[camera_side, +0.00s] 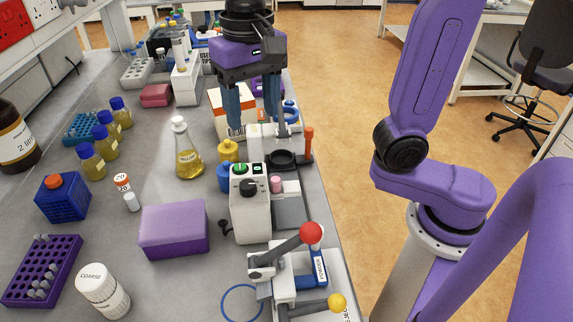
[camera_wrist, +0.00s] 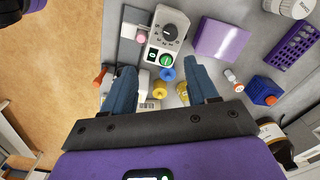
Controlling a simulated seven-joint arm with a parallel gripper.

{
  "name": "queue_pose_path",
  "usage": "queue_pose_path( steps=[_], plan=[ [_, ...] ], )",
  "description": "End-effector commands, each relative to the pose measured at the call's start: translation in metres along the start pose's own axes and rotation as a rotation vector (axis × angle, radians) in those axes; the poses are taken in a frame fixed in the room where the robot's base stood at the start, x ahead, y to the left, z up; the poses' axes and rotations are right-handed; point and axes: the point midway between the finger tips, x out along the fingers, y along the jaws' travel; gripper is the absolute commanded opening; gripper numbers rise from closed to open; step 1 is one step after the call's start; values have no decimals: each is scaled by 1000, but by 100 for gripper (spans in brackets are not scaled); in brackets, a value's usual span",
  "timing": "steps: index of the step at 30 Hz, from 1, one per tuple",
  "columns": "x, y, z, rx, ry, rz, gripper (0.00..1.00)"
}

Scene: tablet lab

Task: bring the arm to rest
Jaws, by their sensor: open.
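My gripper (camera_side: 253,112) hangs above the bench with its two blue fingers pointing down, spread apart. In the wrist view my gripper (camera_wrist: 160,80) shows both fingers apart with nothing held between them. Below and beyond the fingers are a white control box (camera_side: 250,205) with a black dial and green button, a yellow knob-like piece (camera_side: 228,150) and a blue one (camera_side: 224,177). The box also shows in the wrist view (camera_wrist: 166,40). I cannot tell the exact height of the fingertips above the bench.
A flask of yellow liquid (camera_side: 188,160) stands left of my gripper. A purple block (camera_side: 174,229), a purple rack (camera_side: 42,270) and a white jar (camera_side: 103,291) are nearer. A lever press with a red ball (camera_side: 311,233) stands at the front. Floor (camera_side: 345,110) is open to the right.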

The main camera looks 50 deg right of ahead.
Motion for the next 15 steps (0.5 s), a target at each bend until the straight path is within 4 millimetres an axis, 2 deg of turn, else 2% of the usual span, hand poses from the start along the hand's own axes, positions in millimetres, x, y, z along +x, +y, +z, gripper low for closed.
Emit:
queue_pose_path(
  steps=[8, 15],
  plan=[
    [35, 37, 14, -347, 1, -3, 58],
    [63, 73, 34, -647, 4, -8, 58]
  ],
)
